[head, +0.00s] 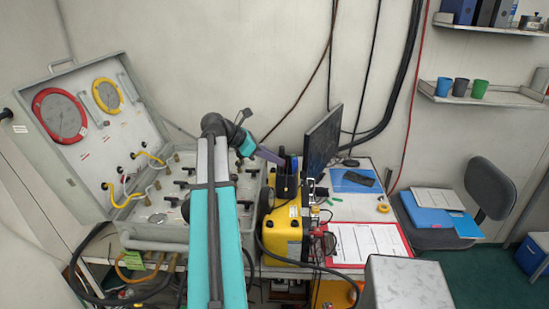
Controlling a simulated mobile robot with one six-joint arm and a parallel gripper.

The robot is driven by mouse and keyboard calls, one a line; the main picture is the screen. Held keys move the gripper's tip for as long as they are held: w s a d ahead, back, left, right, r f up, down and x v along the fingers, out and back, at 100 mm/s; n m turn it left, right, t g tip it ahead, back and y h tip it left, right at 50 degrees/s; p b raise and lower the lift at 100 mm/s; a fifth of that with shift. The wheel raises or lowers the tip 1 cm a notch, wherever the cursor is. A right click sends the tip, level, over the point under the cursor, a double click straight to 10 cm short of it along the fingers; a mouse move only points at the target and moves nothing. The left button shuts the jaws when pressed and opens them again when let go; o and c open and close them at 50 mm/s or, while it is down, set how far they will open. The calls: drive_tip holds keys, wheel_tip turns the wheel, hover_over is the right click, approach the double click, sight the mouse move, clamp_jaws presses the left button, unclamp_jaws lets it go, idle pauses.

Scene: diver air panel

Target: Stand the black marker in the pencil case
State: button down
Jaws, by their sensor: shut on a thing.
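The pencil case appears to be the dark upright holder (287,186) on top of the yellow case, left of the monitor. My gripper (283,161) reaches in from the left to just above the holder's opening. It is shut on a dark upright thing, seemingly the black marker (282,152), whose top shows above the jaws. Other dark upright shapes show beside it at the holder. The marker's lower end is hidden or too small to make out, so I cannot tell whether it is inside the holder.
The yellow case (284,232) stands beside the open grey gauge panel (95,130). A dark monitor (321,141) rises close to the right of my gripper. A red clipboard (369,244) and a blue folder (354,181) lie on the table. Cables hang on the wall behind.

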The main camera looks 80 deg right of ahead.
drive_tip(key=shift+f+p, duration=0.5)
drive_tip(key=shift+f, duration=0.8)
idle(1.4)
idle(0.4)
drive_tip(key=c, duration=1.7)
unclamp_jaws()
drive_tip(key=shift+o, duration=0.2)
drive_tip(key=shift+r, duration=0.1)
wheel_tip(320, 180, up, 9)
idle(0.8)
